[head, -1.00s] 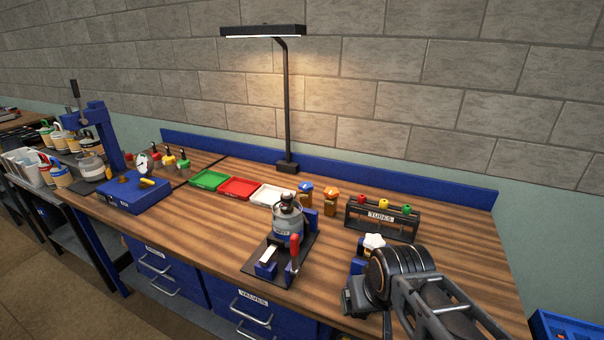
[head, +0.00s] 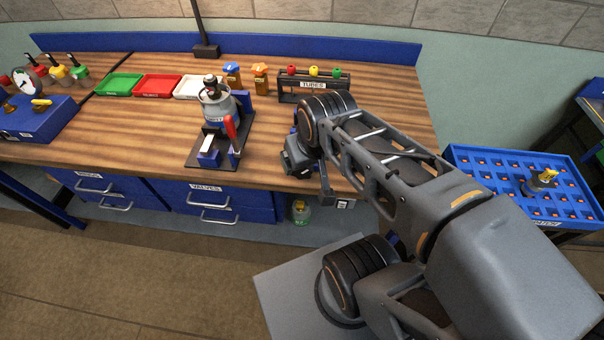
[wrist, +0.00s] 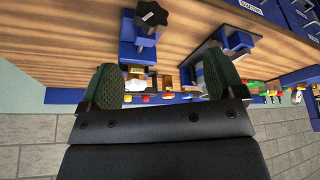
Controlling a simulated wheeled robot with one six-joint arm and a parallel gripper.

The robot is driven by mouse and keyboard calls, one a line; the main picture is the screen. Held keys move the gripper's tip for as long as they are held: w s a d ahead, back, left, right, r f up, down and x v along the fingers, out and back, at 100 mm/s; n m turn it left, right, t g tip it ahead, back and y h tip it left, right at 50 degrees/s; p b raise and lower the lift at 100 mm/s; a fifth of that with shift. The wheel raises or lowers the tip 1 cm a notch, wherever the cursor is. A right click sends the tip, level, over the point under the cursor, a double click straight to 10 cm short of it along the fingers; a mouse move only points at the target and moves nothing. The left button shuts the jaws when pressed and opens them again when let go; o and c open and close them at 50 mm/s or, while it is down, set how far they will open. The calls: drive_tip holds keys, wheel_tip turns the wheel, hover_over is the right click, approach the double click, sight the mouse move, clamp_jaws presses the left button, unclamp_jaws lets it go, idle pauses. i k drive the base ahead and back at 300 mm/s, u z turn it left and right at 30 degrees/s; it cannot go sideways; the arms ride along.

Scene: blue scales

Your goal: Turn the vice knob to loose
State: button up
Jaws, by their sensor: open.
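In the wrist view, a black star-shaped knob (wrist: 152,14) with a pale label sits on a blue vice (wrist: 137,40) at the top, left of centre. My gripper (wrist: 162,82) is open, with two green padded fingers wide apart and nothing between them. The knob is beyond the fingertips, apart from them. In the head view, my arm's end hangs over the front right of the bench and hides most of the vice; I cannot make out the fingers or knob there.
A clamp fixture with a grey vessel (head: 217,105) and red handle (head: 230,127) stands left of my arm. Behind are a tube rack (head: 313,87), two small orange-and-blue-topped items and coloured trays (head: 157,86). A blue crate (head: 480,158) is at right.

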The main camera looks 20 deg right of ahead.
sight(306, 172)
drive_tip(key=z, duration=1.7)
drive_tip(key=k, duration=0.95)
drive_tip(key=u, duration=1.6)
drive_tip(key=i, duration=0.5)
